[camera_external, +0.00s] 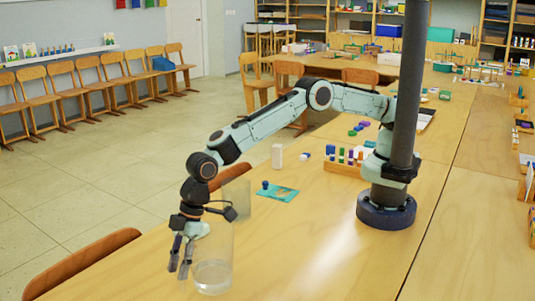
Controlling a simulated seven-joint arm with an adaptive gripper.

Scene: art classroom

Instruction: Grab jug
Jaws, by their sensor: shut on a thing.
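The jug (212,276) is a clear, see-through vessel standing upright near the left front edge of the wooden table, with a thicker-looking base. My gripper (180,268) points down at the jug's left side and is shut on it. Both fingers show at the left of its wall; the exact contact and any handle are hard to make out through the clear material. A clear shape (238,196) shows just behind my wrist; I cannot tell whether it is a separate vessel.
A teal card (278,193) with a small blue item, a white block (277,156) and a wooden peg rack (345,165) are farther back on the table. A chair back (82,262) is at the left edge. The front right tabletop is clear.

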